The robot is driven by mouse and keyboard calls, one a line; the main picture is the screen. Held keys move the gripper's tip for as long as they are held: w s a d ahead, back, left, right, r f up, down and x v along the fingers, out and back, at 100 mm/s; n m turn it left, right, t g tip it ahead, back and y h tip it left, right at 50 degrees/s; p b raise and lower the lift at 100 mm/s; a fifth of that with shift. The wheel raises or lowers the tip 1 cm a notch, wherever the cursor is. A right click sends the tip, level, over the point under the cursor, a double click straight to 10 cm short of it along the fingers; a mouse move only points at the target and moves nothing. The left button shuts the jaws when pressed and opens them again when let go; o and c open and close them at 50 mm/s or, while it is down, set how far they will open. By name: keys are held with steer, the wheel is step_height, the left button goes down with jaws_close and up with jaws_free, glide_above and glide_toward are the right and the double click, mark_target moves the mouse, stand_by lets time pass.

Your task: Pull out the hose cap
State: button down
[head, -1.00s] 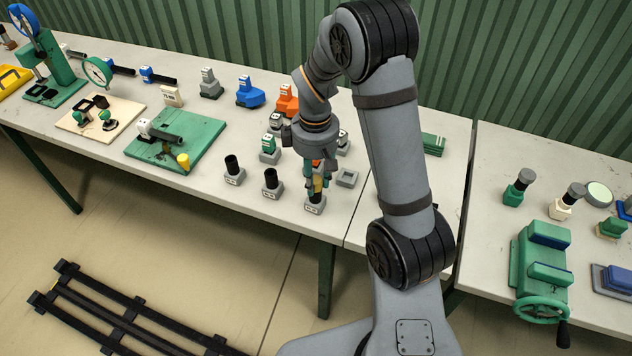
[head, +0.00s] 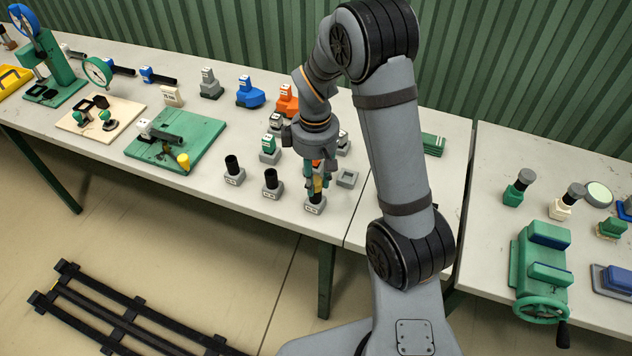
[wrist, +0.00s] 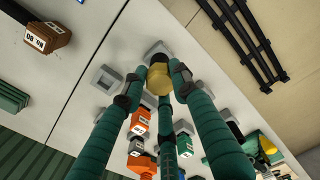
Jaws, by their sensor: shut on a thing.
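The hose cap looks to be the yellow round piece (wrist: 158,79) between my fingertips in the wrist view. In the head view only a little yellow (head: 317,185) shows between the fingers. My gripper (head: 316,188) has several teal fingers with dark tips and points down at the table's front edge. It is shut on the yellow piece, with the fingertips (wrist: 155,84) around it. A grey block with a white label (head: 315,205) stands directly below, and its grey edge shows beyond the cap in the wrist view (wrist: 156,47). Whether cap and block touch is hidden.
Two grey blocks with black upright cylinders (head: 272,183) (head: 233,171) stand to the left. An empty square grey holder (head: 348,178) is close on the right. A green-topped block (head: 268,149) and an orange one (head: 287,99) stand behind. A green board (head: 195,150) lies further left.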

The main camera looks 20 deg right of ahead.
steer(key=shift+r+p, duration=0.3)
steer(key=shift+r, duration=0.1)
steer(key=shift+r+p, duration=0.95)
steer(key=shift+r, duration=0.2)
step_height(320, 180, up, 6)
steer(key=p, duration=0.5)
steer(key=shift+r, duration=0.2)
